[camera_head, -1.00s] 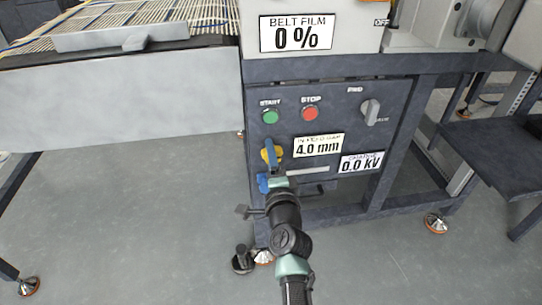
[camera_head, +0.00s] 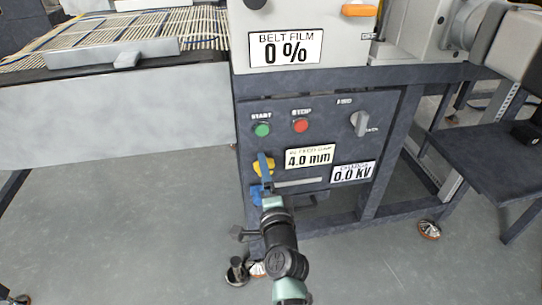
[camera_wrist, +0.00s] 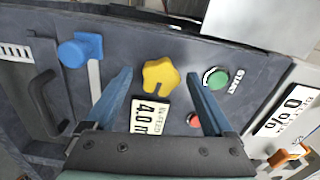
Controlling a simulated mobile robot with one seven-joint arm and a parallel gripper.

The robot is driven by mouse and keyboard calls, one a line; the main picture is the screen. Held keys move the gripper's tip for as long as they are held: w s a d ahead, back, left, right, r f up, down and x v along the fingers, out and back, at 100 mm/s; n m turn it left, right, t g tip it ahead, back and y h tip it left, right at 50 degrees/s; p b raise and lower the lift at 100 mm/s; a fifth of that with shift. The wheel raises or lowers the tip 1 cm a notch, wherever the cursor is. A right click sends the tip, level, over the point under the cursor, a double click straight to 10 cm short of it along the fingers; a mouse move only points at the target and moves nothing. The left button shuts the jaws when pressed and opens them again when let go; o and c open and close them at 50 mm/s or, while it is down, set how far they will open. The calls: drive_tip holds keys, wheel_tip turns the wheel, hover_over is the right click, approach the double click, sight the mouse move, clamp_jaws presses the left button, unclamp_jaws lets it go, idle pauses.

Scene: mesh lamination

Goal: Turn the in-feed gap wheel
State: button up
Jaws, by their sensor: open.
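The in-feed gap wheel is a small yellow lobed knob (camera_wrist: 161,75) on the dark machine panel, beside a label reading 4.0 mm (camera_wrist: 150,115). In the head view the wheel (camera_head: 257,167) is partly hidden behind a blue finger. My gripper (camera_wrist: 158,75) is open. In the wrist view its two blue fingers stand on either side of the wheel, with clear space between each finger and the wheel. The head view shows my gripper (camera_head: 265,160) in front of the wheel; I cannot tell how far the tips are from the panel.
A blue knob (camera_wrist: 80,50) beside a pale slot sits close to the wheel. The green START button (camera_wrist: 215,78) and red STOP button (camera_wrist: 195,120) are near the right finger. A grey selector (camera_head: 360,123) and a 0.0 kV label (camera_head: 353,171) are farther right.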

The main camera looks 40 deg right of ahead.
drive_tip(key=p+v, duration=0.3)
drive_tip(key=v, duration=0.8)
drive_tip(key=shift+s+a, duration=0.1)
drive_tip(key=w+a+r+n+t+y, duration=0.25)
drive_tip(key=a+r+n, duration=0.3)
drive_tip(key=r, duration=0.55)
drive_tip(key=w+a+r+n+t+y, duration=0.2)
drive_tip(key=w+a+r+n+t, duration=0.15)
drive_tip(key=a+r, duration=0.45)
drive_tip(key=w+a+r+n+t+y, duration=0.25)
drive_tip(key=a+r+n, duration=0.2)
drive_tip(key=r, duration=0.85)
drive_tip(key=s+a+r+n+t+y, duration=0.1)
drive_tip(key=s+a+r+n, duration=0.25)
drive_tip(key=r, duration=0.35)
drive_tip(key=s+a+r+n+t, duration=0.1)
drive_tip(key=s+a+r+n, duration=0.3)
drive_tip(key=r, duration=0.4)
drive_tip(key=s+a+r+n+t+y, duration=0.1)
drive_tip(key=s+a+r+n+t, duration=0.15)
drive_tip(key=s+r, duration=0.35)
wheel_tip(320, 180, up, 38)
drive_tip(key=w+g+p, duration=0.1)
drive_tip(key=w+p, duration=0.1)
drive_tip(key=p, duration=3.6)
drive_tip(key=shift+a, duration=0.25)
